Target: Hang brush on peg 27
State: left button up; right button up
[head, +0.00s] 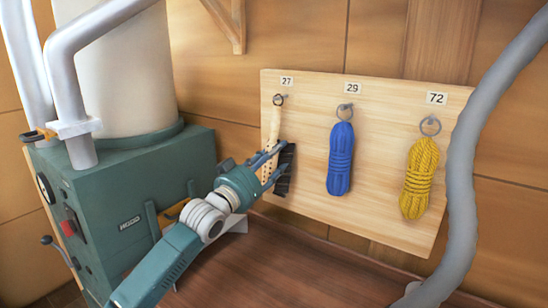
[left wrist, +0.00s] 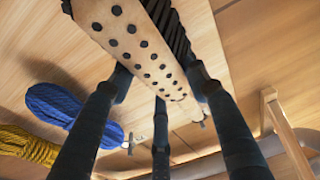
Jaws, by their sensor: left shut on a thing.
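The brush (head: 274,128) stands nearly upright in front of the pegboard (head: 310,110), below the label 27, with a pale handle and dark bristles. Its ring (head: 278,100) is at the height of peg 27 (head: 286,97); I cannot tell whether it is around the peg or just beside it. My left gripper (head: 273,163) is shut on the lower part of the brush. In the left wrist view the brush's dotted wooden body (left wrist: 135,45) lies between my dark fingers (left wrist: 160,85). My right gripper is not in view.
A blue rope coil (head: 340,160) hangs at 29 and a yellow rope coil (head: 420,178) at 72. A green machine (head: 125,195) stands left. A thick grey hose (head: 462,160) crosses the right side. The brown surface (head: 290,265) below the board is mostly clear.

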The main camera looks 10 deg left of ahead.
pick_arm(q)
jog(key=o, duration=1.3)
jog(key=shift+o, duration=0.2)
